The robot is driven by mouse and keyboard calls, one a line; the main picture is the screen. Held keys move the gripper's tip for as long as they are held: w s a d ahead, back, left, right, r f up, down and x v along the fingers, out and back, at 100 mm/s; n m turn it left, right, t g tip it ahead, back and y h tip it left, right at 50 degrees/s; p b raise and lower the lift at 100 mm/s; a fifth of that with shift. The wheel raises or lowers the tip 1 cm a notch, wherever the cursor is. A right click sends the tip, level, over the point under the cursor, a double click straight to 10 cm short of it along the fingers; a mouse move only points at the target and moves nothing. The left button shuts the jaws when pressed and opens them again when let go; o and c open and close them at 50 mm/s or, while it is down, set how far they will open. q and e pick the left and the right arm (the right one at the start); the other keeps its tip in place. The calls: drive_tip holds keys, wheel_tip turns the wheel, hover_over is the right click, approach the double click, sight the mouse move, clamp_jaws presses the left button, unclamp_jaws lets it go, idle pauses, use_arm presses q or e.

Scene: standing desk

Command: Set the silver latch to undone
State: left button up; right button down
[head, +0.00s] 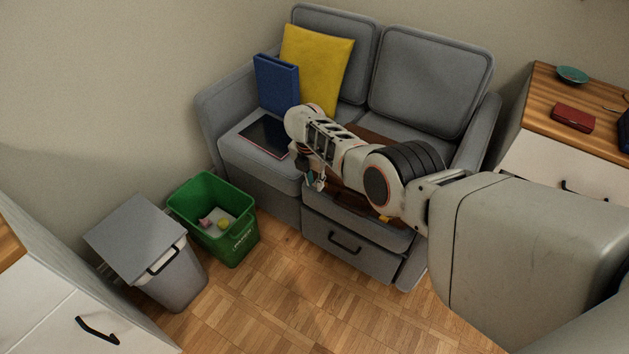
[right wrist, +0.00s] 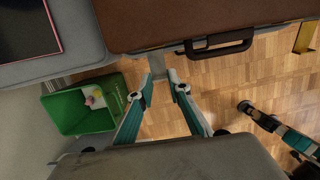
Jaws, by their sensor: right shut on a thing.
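The silver latch (right wrist: 187,49) shows in the right wrist view at the front edge of a brown case (right wrist: 140,22), left of the case's dark handle (right wrist: 222,46). The case lies on the sofa seat and also shows in the head view (head: 377,134), partly behind my right arm. My right gripper (right wrist: 165,84) is at the latch, its teal fingers slightly apart and shut on it. It is small in the head view (head: 317,181). What seems to be my left gripper (right wrist: 268,118) shows at the right of the wrist view; its jaws are unclear.
A yellow latch (right wrist: 304,38) is at the case's right. A dark tablet (head: 264,137), blue box (head: 277,84) and yellow cushion (head: 315,66) are on the grey sofa (head: 431,76). A green bin (head: 240,240) and grey bin (head: 172,277) stand left. The front floor is clear.

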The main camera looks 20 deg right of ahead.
drive_tip(key=shift+f, duration=0.1)
drive_tip(key=c, duration=1.9)
unclamp_jaws()
drive_tip(key=shift+a+r, duration=0.15)
drive_tip(key=shift+r, duration=0.45)
drive_tip(key=shift+s+a+r, duration=0.1)
drive_tip(key=shift+s+r, duration=0.05)
drive_tip(key=shift+r, duration=0.9)
drive_tip(key=shift+s+a+r, duration=0.1)
drive_tip(key=shift+a+r, duration=0.05)
drive_tip(key=shift+r, duration=0.9)
drive_tip(key=shift+s+a+r, duration=0.1)
drive_tip(key=shift+s+r, duration=0.05)
drive_tip(key=shift+r, duration=0.9)
